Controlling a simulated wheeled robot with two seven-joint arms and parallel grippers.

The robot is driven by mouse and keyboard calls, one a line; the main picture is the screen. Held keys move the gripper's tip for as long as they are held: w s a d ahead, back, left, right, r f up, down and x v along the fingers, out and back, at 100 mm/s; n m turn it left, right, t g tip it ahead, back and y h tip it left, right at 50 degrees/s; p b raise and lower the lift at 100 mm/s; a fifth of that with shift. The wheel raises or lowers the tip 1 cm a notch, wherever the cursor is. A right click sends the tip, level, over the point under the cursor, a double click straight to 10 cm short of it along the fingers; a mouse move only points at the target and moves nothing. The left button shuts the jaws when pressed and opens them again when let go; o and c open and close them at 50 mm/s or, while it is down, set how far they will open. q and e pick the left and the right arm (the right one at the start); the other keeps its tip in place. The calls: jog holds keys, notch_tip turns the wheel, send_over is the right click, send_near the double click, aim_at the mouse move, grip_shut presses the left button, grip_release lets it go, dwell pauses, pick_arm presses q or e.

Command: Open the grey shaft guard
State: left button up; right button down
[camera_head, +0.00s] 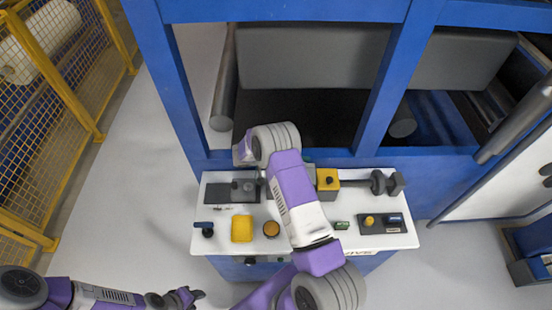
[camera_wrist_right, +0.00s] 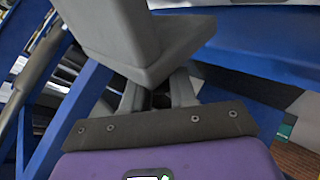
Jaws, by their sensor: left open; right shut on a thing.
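The grey shaft guard looks to be the angular grey block (camera_wrist_right: 175,50) in the right wrist view, tilted in front of the fingers. In the head view my right arm hides most of it. My right gripper (camera_wrist_right: 160,95) is shut at the guard's lower edge, and the guard covers the fingertips. In the head view the right hand lies over the left half of the bench. A dark shaft (camera_head: 355,183) runs right from a yellow block (camera_head: 327,180) to dark discs. My left gripper (camera_head: 193,297) is open and empty at lower left, clear of the bench.
A blue frame (camera_head: 400,85) stands behind. A yellow mesh fence (camera_head: 50,110) is at left, with open floor between.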

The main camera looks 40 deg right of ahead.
jog(key=shift+w+d, duration=0.3)
jog(key=shift+w, duration=0.15)
jog(key=shift+f, duration=0.1)
jog(key=c, duration=1.3)
grip_release()
jog(key=o, duration=0.3)
jog(key=shift+w, duration=0.1)
jog(key=shift+o, duration=0.2)
jog(key=s+v, duration=0.1)
jog(key=v, duration=0.6)
jog(key=shift+w+a, duration=0.25)
jog(key=shift+w, duration=0.15)
